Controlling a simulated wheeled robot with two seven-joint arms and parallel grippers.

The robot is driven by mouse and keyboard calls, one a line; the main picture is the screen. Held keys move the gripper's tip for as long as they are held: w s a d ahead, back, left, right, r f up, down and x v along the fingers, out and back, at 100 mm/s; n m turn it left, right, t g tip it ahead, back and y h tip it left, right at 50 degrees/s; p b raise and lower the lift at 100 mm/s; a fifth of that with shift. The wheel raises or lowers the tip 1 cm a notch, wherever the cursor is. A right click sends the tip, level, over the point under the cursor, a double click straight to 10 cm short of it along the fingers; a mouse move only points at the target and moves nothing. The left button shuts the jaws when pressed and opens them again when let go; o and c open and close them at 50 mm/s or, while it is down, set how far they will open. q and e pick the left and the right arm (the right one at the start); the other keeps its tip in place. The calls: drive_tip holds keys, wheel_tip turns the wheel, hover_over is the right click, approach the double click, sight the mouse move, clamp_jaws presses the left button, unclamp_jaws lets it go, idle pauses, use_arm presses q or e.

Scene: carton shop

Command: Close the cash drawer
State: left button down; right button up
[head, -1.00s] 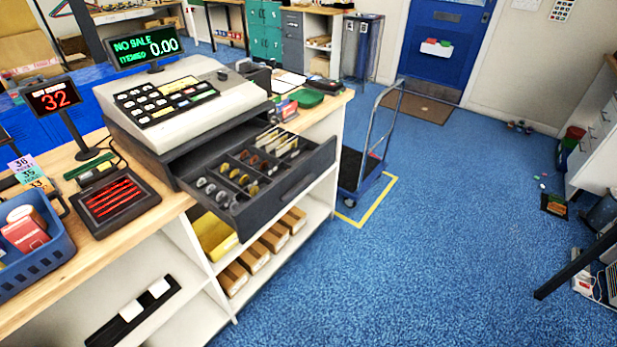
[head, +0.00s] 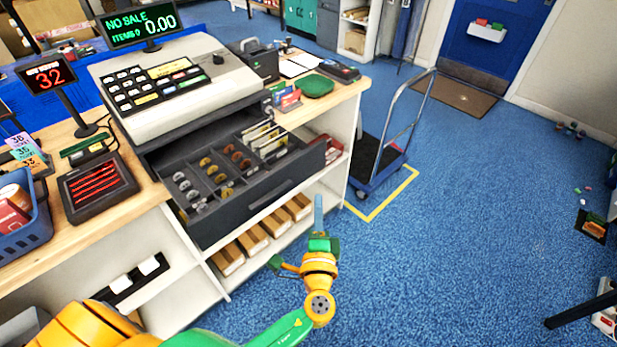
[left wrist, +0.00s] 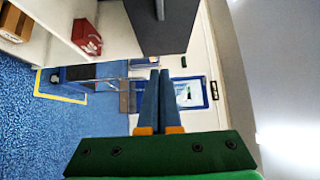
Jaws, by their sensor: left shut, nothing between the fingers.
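The cash drawer (head: 262,196) stands pulled out from under the grey till (head: 163,83) on the counter. Coins and notes lie in its compartments. My left gripper (head: 318,202) is in front of the drawer's right part and lower, over the floor, apart from it. Its blue fingers are together and empty. In the left wrist view the shut fingers (left wrist: 159,75) point ahead, and the dark drawer (left wrist: 165,28) is just above them in the picture. My right gripper is not in view.
Below the drawer, white shelves hold several brown boxes (head: 253,241). A hand trolley (head: 378,160) stands right of the counter inside a yellow floor outline. The blue floor at right is mostly clear.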

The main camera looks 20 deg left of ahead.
sight(309, 170)
use_arm(q)
drive_tip(key=w+a+p, duration=0.1)
drive_tip(key=w+a, duration=0.1)
drive_tip(key=w, duration=0.1)
drive_tip(key=w+a+p, duration=0.1)
drive_tip(key=w+a, duration=0.1)
drive_tip(key=shift+w+a, duration=0.2)
drive_tip(key=shift+w, duration=0.2)
drive_tip(key=shift+a+f, duration=0.1)
drive_tip(key=shift+a, duration=0.3)
drive_tip(key=shift+w+d, duration=0.1)
drive_tip(key=shift+f, duration=0.1)
